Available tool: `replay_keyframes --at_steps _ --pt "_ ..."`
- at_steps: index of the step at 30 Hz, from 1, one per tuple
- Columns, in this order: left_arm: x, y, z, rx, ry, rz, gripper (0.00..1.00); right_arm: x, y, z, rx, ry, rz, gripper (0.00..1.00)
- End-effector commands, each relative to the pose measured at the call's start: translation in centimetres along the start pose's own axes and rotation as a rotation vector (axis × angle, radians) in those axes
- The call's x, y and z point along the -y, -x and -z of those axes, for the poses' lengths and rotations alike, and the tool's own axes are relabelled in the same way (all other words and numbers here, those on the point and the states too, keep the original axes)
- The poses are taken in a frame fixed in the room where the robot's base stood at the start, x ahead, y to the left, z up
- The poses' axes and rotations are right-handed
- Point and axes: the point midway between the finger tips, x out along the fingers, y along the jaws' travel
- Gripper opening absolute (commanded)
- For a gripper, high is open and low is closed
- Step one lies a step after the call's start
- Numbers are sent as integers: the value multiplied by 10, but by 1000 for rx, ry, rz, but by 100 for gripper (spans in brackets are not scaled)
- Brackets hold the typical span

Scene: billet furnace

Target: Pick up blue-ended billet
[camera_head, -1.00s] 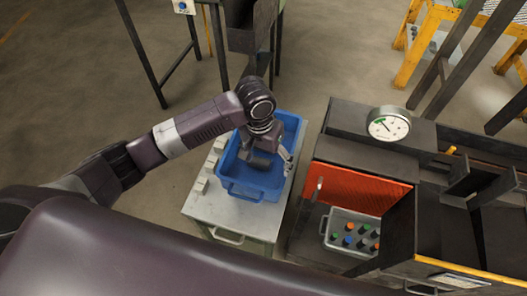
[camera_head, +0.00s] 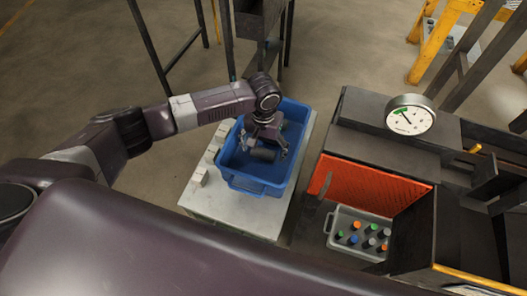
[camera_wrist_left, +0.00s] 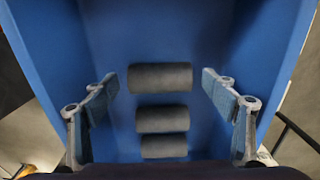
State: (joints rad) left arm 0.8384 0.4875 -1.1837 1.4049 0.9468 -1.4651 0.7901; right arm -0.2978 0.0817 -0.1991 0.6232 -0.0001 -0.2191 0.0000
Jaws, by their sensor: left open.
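My left gripper (camera_head: 265,143) is open and points down into the blue bin (camera_head: 252,184). In the left wrist view, its fingers (camera_wrist_left: 168,92) are spread wide with nothing between them. Three dark grey billets (camera_wrist_left: 160,77) lie in a row across the bin floor, below and between the fingers, apart from them. Their end colours do not show. In the head view one dark billet (camera_head: 263,155) shows under the gripper. A grey tray (camera_head: 333,221) holds several upright billets with coloured ends, including a blue-ended billet (camera_head: 353,240). My right gripper is out of view.
The blue bin's high walls surround my left fingers. It stands on a pale table (camera_head: 233,212) with small light blocks (camera_head: 200,174) along the left edge. A dark furnace structure with a red-orange panel (camera_head: 368,187) and a gauge (camera_head: 410,117) stands to the right.

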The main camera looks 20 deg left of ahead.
Motion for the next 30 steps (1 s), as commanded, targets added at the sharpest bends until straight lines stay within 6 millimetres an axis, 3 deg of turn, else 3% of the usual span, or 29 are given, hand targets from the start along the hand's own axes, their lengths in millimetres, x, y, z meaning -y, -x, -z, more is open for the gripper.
replay_keyframes --at_steps 10,30 --pt "0 -10 0 -1 -1 0 78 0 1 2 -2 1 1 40" --pt "0 -10 0 -1 -1 0 4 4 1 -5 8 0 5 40"
